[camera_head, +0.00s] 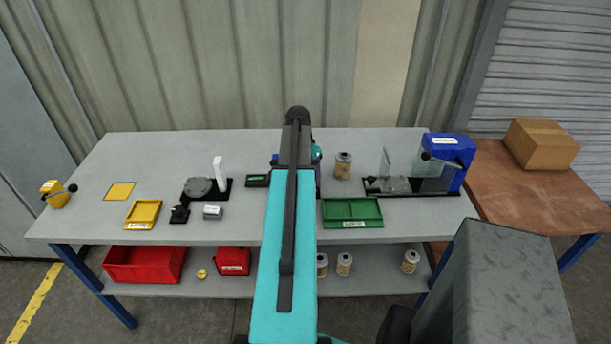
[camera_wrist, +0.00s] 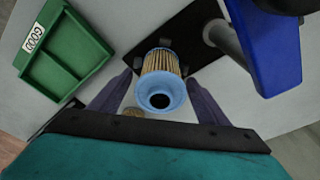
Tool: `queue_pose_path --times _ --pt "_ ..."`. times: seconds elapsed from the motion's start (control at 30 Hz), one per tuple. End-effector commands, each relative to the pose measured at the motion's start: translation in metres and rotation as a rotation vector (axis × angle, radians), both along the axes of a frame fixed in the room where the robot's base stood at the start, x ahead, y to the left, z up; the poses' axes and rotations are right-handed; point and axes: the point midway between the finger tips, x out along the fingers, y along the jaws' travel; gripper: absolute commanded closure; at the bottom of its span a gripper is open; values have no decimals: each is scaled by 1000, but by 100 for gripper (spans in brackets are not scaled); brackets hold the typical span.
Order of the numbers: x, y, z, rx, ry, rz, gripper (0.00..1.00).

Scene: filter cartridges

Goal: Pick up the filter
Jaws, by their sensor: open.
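In the wrist view a pleated tan filter (camera_wrist: 160,62) with blue end rings stands upright, its open blue top facing the camera. A black plate (camera_wrist: 185,17) lies under or just beside its base. My gripper (camera_wrist: 158,85) is open, with one purple finger on each side of the filter. Whether either finger touches it I cannot tell. In the head view my arm covers the gripper's fingers, and I see no filter between them there. Another tan filter (camera_head: 343,166) stands on the table to the right of my arm.
A green tray (camera_head: 352,199), labelled GOOD in the wrist view (camera_wrist: 84,62), lies beside the plate. A blue fixture (camera_wrist: 262,45) with a grey cylinder rises close by. Right of my arm stands a blue device (camera_head: 446,160). Several filters stand on the lower shelf.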

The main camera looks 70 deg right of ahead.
Motion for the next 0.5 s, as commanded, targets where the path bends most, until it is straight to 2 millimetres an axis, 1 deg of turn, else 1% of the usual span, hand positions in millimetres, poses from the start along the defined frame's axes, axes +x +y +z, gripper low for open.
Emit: queue_pose_path --times 0.1,0.2,0.5 --pt "-1 -1 -8 3 1 0 31" --pt "-1 -1 -12 0 0 0 31" --pt "0 -1 -13 0 0 0 31"
